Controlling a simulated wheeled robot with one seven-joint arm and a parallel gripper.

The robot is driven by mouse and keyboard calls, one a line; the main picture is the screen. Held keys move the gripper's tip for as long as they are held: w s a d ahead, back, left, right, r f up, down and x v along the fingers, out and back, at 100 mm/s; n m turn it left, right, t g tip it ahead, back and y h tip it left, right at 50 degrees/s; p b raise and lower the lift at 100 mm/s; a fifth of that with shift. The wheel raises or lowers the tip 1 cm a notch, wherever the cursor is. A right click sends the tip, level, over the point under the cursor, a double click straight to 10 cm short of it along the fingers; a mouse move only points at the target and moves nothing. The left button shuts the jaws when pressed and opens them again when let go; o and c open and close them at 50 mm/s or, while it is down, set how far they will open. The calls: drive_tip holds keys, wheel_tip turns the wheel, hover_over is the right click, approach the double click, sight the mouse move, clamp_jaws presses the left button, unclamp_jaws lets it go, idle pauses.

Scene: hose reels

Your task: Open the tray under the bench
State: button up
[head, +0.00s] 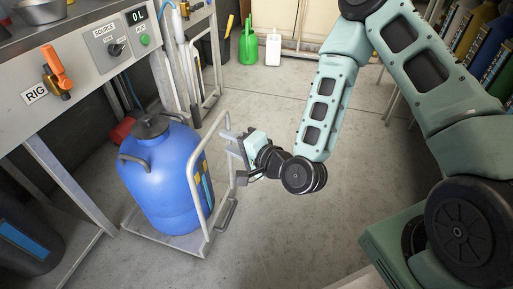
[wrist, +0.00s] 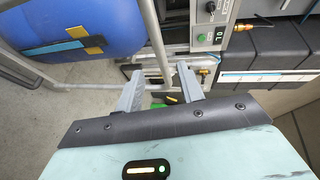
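A low grey tray (head: 178,242) stands at floor level at the bench's front edge and carries a large blue drum (head: 165,180). A pale tubular rail frame (head: 196,165) rises from the tray's right side, with a small dark grey handle (head: 226,215) low on it. My gripper (head: 237,152) is at the frame's right upright. In the wrist view my gripper (wrist: 161,88) is open, its fingers apart, and an upright bar (wrist: 153,38) shows between them. I cannot tell whether a finger touches it. The blue drum is at the upper left there (wrist: 75,28).
The bench (head: 75,75) has an orange-handled valve (head: 57,70) and a switch panel (head: 116,45). A dark bin (head: 25,235) stands at lower left. Green (head: 248,42) and white (head: 273,48) containers stand at the back. The concrete floor (head: 265,105) is clear around my gripper.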

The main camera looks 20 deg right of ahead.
drive_tip(key=p+v, duration=0.9)
drive_tip(key=p, duration=0.1)
drive_tip(key=shift+p, duration=0.3)
drive_tip(key=a+r+n+g, duration=0.4)
drive_tip(key=a+n+g, duration=0.2)
drive_tip(key=n+g, duration=0.5)
drive_tip(key=s+d+r+n+g+h, duration=0.3)
drive_tip(key=s+r+n+h, duration=0.45)
drive_tip(key=s+r, duration=0.9)
wheel_tip(320, 180, up, 29)
drive_tip(key=p, duration=2.8)
drive_tip(key=shift+d+f, duration=0.2)
drive_tip(key=shift+d, duration=0.15)
